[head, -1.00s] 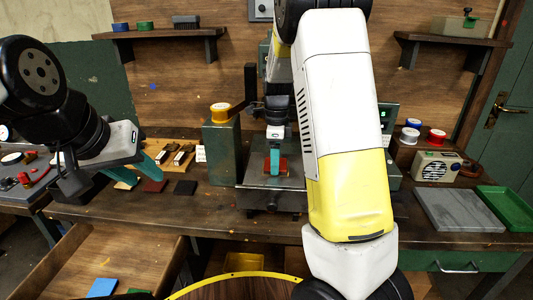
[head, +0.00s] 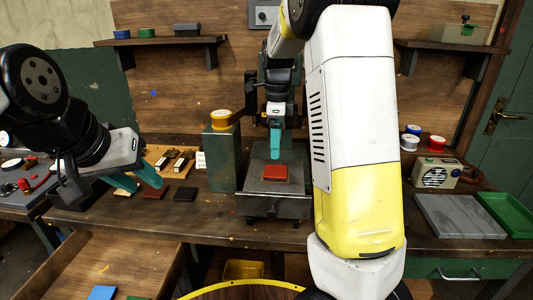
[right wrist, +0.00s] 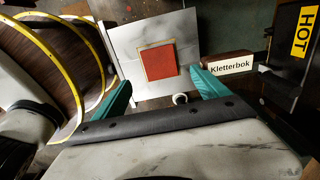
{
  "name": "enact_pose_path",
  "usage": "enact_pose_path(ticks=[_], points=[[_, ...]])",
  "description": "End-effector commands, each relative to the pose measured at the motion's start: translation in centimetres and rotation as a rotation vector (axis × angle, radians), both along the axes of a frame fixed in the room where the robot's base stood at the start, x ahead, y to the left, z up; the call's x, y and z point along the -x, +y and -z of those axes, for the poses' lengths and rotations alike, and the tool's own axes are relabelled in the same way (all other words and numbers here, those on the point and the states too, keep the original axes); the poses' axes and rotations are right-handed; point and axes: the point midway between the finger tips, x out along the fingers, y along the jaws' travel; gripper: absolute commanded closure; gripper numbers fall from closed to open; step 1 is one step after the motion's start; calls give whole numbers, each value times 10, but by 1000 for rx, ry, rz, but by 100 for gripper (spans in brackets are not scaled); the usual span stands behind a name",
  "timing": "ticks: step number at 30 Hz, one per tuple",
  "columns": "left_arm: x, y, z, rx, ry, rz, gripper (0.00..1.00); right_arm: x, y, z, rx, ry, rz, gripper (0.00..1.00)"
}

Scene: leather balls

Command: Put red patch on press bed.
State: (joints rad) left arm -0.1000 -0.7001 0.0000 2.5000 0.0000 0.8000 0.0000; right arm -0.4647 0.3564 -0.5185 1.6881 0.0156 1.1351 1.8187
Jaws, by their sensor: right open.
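The red patch (head: 276,173) lies flat on the press bed (head: 256,181), near the middle of its grey metal plate. In the right wrist view the red square patch (right wrist: 159,61) lies on the bare plate (right wrist: 185,30), with plate visible around it. My right gripper (head: 275,140) is above the patch, apart from it. In the right wrist view its teal fingers (right wrist: 163,91) are spread wide with nothing between them. My left gripper (head: 137,180) is over the left part of the bench, its teal fingers apart and empty.
A brown-red patch (head: 153,194) and a black patch (head: 184,194) lie on the bench near my left gripper.

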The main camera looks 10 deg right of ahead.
Motion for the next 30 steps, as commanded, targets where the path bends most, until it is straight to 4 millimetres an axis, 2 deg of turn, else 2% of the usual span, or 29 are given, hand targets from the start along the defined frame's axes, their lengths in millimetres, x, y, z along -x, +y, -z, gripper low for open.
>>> enact_pose_path(ticks=[3, 8, 11, 13, 20, 24, 30], points=[[0, 0, 0, 0, 0, 0, 64, 0, 0, -19, 0, -1, 0, 15], [0, 0, 0, 0, 0, 0, 64, 1, 0, -33, -2, -3, -8, 15], [0, 0, 0, 0, 0, 0, 64, 11, -2, -41, -28, -19, -75, 15], [0, 0, 0, 0, 0, 0, 64, 26, -4, -49, -60, -52, -183, 15], [0, 0, 0, 0, 0, 0, 64, 106, 0, -79, -103, -277, -780, 15], [0, 0, 0, 0, 0, 0, 64, 159, 7, -88, -7, -427, -1169, 15], [0, 0, 0, 0, 0, 0, 64, 218, 17, -82, 226, -541, -1620, 15]])
